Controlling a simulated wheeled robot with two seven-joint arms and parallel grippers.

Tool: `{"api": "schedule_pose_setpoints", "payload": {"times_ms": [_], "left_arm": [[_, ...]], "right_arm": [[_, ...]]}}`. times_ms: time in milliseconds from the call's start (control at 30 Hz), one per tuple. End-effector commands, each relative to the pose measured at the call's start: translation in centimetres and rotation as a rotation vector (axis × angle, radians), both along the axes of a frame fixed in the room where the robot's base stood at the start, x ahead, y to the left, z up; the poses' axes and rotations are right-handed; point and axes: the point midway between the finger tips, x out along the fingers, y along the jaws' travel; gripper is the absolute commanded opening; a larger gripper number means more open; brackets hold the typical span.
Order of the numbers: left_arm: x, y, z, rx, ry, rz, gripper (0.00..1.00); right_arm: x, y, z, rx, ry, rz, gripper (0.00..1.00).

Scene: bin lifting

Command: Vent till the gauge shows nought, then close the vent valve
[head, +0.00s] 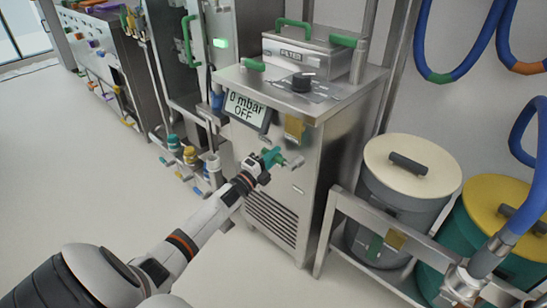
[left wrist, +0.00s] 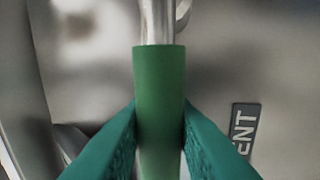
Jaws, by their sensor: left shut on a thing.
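The steel cabinet's gauge display (head: 246,106) reads "0 mbar" with "OFF" under it. The vent valve's green-sleeved handle (left wrist: 160,68) fills the middle of the left wrist view, with its bare metal stem above the sleeve. Part of a label (left wrist: 246,128) beside it reads "ENT". My left gripper (left wrist: 160,140) has its green fingers shut on the sleeve, one on each side. In the head view my left gripper (head: 271,158) is at the cabinet front below the display and hides most of the handle. My right gripper is not in view.
A cream-lidded drum (head: 412,165) and a yellow-lidded drum (head: 500,205) stand behind a rail at the right. The floor (head: 70,170) at the left is clear.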

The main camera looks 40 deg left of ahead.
Motion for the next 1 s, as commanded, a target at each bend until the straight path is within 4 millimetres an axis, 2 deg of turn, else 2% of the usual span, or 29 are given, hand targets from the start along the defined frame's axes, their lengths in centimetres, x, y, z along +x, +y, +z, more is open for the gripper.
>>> {"api": "schedule_pose_setpoints", "payload": {"times_ms": [167,200,300,667,767,833,1000], "left_arm": [[0.0,0.0,0.1,0.007,-0.003,-0.002,0.0],[0.0,0.0,0.1,0.008,-0.003,-0.001,0.26],[0.0,0.0,0.1,0.006,-0.002,-0.001,0.42],[-0.4,0.0,-0.1,0.002,0.0,-0.001,0.43],[-1.5,0.1,-0.3,0.002,0.001,-0.001,0.43],[-2.7,0.2,-0.5,0.002,0.003,-0.001,0.43],[-6.3,0.5,-1.2,0.003,0.003,0.0,0.43]], "right_arm": [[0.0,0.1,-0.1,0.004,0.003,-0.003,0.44],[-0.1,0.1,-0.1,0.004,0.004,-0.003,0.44],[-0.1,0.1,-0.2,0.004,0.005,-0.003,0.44],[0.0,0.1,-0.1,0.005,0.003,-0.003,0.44],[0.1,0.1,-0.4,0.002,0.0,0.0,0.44],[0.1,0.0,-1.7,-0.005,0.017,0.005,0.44],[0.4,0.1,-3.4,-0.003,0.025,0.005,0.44]]}}
